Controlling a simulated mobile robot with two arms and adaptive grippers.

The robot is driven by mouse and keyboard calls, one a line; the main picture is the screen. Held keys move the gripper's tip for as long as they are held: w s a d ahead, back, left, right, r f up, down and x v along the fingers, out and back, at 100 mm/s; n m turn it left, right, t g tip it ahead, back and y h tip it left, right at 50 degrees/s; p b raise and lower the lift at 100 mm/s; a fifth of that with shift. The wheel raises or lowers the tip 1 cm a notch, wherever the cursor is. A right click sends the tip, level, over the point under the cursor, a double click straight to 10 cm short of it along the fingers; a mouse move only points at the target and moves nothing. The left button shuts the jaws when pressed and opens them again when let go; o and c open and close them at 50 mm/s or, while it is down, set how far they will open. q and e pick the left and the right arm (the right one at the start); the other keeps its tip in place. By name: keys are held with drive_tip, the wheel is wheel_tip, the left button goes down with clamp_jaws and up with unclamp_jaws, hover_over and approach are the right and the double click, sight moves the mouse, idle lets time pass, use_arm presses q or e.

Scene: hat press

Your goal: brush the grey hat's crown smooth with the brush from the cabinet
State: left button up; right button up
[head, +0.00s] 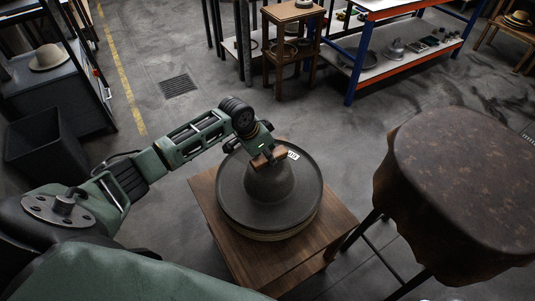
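The grey hat (270,191) sits crown up on a stack of hat brims on a small wooden table (226,231). A small white label shows at the far side of its brim. The brush (268,156), a block with a brown wooden back, is at the top of the hat's crown. My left gripper (267,150) points down over the crown with the brush at its fingertips and looks shut on it. Whether the bristles touch the felt cannot be told. My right gripper is not in view.
A stool with a brown leathery cover (462,185) stands close on the right. A dark bin (45,145) and a cabinet with a beige hat (49,57) are at left. Blue-and-orange shelving (395,55) and a wooden stand (291,40) are behind. Floor between is clear.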

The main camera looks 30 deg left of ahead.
use_arm(q)
drive_tip(key=shift+f+b, duration=0.3)
drive_tip(key=shift+f, duration=0.3)
idle(0.5)
drive_tip(key=shift+s+a+r+p, duration=0.1)
drive_tip(key=shift+s+a+p, duration=0.1)
drive_tip(key=shift+s+p, duration=0.2)
drive_tip(key=shift+s+a+p, duration=0.35)
drive_tip(key=shift+s+p, duration=0.15)
drive_tip(key=shift+s, duration=0.1)
drive_tip(key=shift+w+d+b, duration=0.4)
drive_tip(key=shift+w+d, duration=0.2)
drive_tip(key=shift+w, duration=0.35)
drive_tip(key=shift+w+d+b, duration=0.35)
drive_tip(key=shift+w+d, duration=0.2)
drive_tip(key=shift+w, duration=0.4)
